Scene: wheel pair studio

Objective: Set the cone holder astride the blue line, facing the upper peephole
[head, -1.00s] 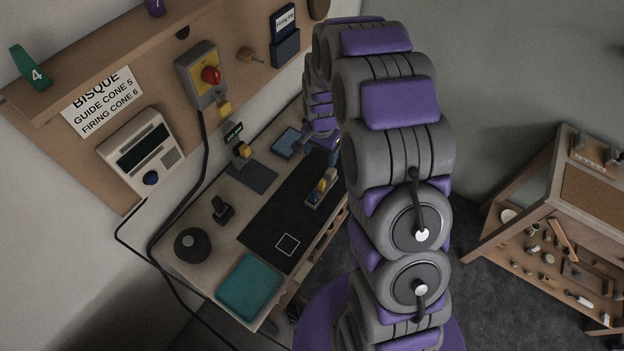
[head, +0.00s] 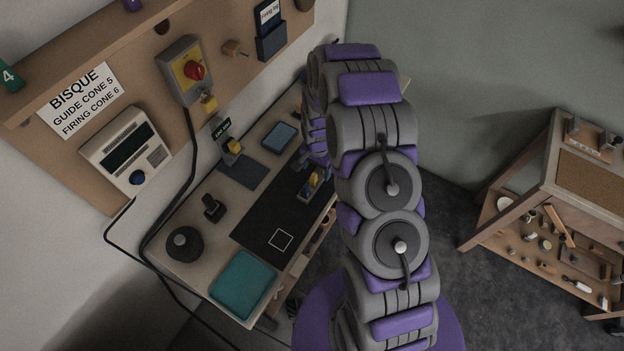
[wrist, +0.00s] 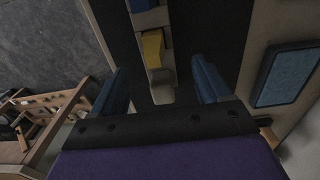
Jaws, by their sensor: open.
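The cone holder appears to be the small grey piece with yellow and blue parts (head: 311,187) on the black mat (head: 256,229). In the wrist view it shows as a pale strip with a yellow block (wrist: 152,48) and a blue block. My gripper (wrist: 162,85) is open, with its two blue fingers apart. The near end of the holder shows between and beyond the fingertips; I cannot tell whether they touch it. In the head view the fingers are mostly hidden by my arm. I cannot make out a blue line or a peephole.
On the bench are a teal tray (head: 243,285), a round dark knob (head: 181,243), a small black stand (head: 212,208) and a blue-screened tablet (head: 279,137). A red-button box (head: 190,70) hangs on the wall panel. A wooden shelf unit (head: 570,210) stands right, past open floor.

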